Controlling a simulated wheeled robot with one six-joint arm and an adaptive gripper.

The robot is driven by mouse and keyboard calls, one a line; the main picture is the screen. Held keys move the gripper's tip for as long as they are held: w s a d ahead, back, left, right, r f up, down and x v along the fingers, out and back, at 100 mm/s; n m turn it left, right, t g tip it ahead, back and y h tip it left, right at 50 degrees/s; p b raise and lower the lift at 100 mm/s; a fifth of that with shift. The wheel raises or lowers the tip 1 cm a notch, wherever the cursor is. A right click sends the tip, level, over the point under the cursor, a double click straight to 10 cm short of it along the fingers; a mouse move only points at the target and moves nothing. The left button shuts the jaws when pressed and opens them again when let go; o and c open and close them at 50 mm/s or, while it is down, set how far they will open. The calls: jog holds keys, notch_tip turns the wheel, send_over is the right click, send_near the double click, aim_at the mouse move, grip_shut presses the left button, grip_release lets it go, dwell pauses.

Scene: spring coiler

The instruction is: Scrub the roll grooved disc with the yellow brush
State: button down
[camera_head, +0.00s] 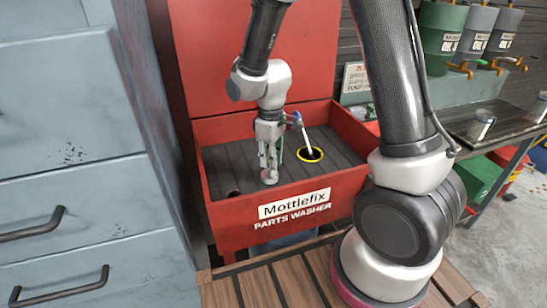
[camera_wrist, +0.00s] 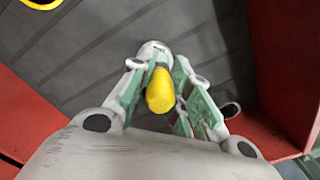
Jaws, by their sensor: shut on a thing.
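My gripper (camera_head: 268,172) reaches down into the red parts washer basin, left of its middle. In the wrist view its green-padded fingers (camera_wrist: 158,85) are closed around a yellow piece (camera_wrist: 160,92), which appears to be the yellow brush's handle. A pale rounded piece (camera_wrist: 153,50) shows just beyond the yellow one; I cannot tell whether it belongs to the brush or is the grooved disc. The brush's bristles are hidden. A small dark round thing (camera_head: 232,192) lies near the basin's front left; I cannot tell whether it is the disc.
The basin's red front wall (camera_head: 290,215) stands close in front of my gripper. A yellow-ringed drain (camera_head: 310,154) and a pale spout (camera_head: 305,132) are to its right. Grey drawers (camera_head: 80,160) stand at left. The ribbed basin floor behind the drain is clear.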

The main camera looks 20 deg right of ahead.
jog(key=shift+r, duration=3.5)
